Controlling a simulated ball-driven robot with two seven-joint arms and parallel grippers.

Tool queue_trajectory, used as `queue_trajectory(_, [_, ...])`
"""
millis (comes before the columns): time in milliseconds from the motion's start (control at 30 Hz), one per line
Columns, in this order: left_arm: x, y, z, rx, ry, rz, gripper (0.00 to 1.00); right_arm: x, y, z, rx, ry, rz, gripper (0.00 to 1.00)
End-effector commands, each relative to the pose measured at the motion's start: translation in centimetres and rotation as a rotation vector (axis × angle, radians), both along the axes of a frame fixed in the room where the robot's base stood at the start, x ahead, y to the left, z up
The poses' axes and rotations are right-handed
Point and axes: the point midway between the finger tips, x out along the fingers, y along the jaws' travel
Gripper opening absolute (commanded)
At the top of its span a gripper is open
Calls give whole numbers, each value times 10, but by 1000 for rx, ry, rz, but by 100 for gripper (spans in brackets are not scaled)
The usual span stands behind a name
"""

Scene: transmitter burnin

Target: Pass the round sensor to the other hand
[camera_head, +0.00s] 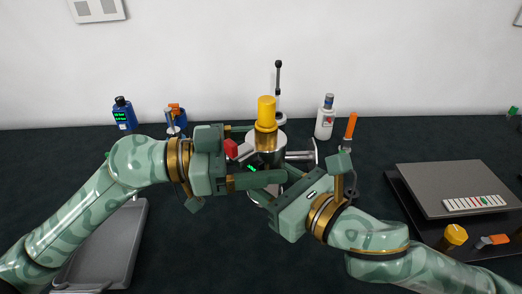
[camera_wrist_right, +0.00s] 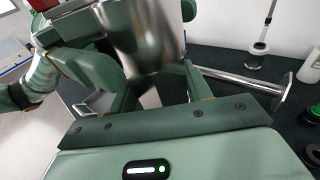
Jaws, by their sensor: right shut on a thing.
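The round sensor (camera_head: 266,143) is a silver metal cylinder with a yellow cap on top, held upright in mid-air at the middle of the head view. In the right wrist view its silver body (camera_wrist_right: 140,35) stands between my fingers, cut off at the top. My right gripper (camera_head: 270,180) comes from the lower right and is shut on it. My left gripper (camera_head: 270,155) comes from the left, its fingers wide apart on the far and near sides of the sensor. Contact of the left fingers is hidden. A small red part and green display show beside the silver body.
A grey tray (camera_head: 105,275) lies at the lower left. Blue bottle (camera_head: 124,113), white bottle (camera_head: 325,117) and a silver stand with a black knob (camera_head: 279,85) are at the back. A grey device (camera_head: 455,178), yellow-capped part (camera_head: 452,238) and orange-handled part (camera_head: 492,241) lie at right.

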Motion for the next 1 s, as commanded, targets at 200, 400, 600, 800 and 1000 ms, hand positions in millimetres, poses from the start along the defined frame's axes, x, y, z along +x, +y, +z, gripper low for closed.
queue_trajectory(200, [0,1,0,0,0,1,39,0,0,1,2,-2,1,25])
queue_trajectory(400, [1,1,1,-2,-2,2,39,0,0,1,1,-1,1,74])
queue_trajectory(600, [0,1,1,-2,-1,1,39,0,0,-1,1,4,1,74])
queue_trajectory(800, [0,0,1,-2,-1,0,39,2,-2,-44,40,170,0,74])
queue_trajectory(1000, [0,0,1,-2,-1,0,39,36,-43,-105,192,416,-153,74])
